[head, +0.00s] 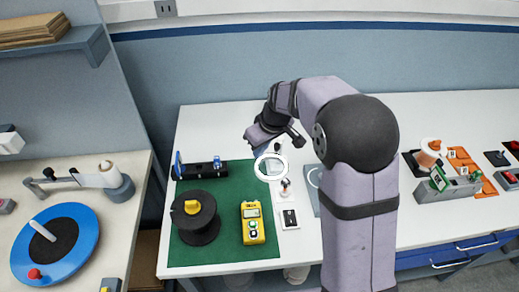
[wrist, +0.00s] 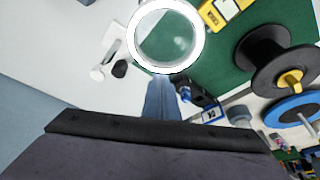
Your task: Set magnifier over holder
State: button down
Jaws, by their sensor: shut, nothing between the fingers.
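The magnifier (head: 259,167) is a round clear lens in a white ring, above the right edge of the green mat in the head view. It also shows at the top of the wrist view (wrist: 136,42). My gripper (head: 259,152) is shut and empty, its blue fingertips (wrist: 164,80) at the ring's near edge; I cannot tell whether they touch it. A black bar with blue uprights (head: 203,171), possibly the holder, lies at the mat's far left, apart from the ring.
On the green mat (head: 225,256) stand a black spool (head: 198,228) and a yellow meter (head: 252,225). A white switch plate (head: 289,217) lies right of it. A blue disc (head: 70,225) is on the left table. The white table behind the mat is clear.

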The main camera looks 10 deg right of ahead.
aim_at(270, 160)
jog(key=shift+s+d+f+n+b, duration=0.25)
jog(key=shift+d+n+b, duration=0.25)
jog(key=shift+b, duration=0.35)
jog(key=shift+s+d+n+y+b, duration=0.3)
jog(key=shift+s+d+n+b, duration=0.2)
jog(key=shift+n+b, duration=0.25)
jog(key=shift+s+d+n+g+b, duration=0.15)
jog(key=shift+d+n+g+b, duration=0.1)
jog(key=shift+g+b, duration=0.05)
jog(key=shift+s+d+r+b, duration=0.2)
jog(key=shift+s+d+b, duration=0.15)
jog(key=shift+d, duration=0.2)
jog(key=w+a+p, duration=0.2)
jog(key=w+a, duration=0.1)
jog(key=a, duration=0.1)
jog(key=d+b+v, duration=0.1)
jog(key=b+v, duration=0.2)
jog(key=v, duration=0.7)
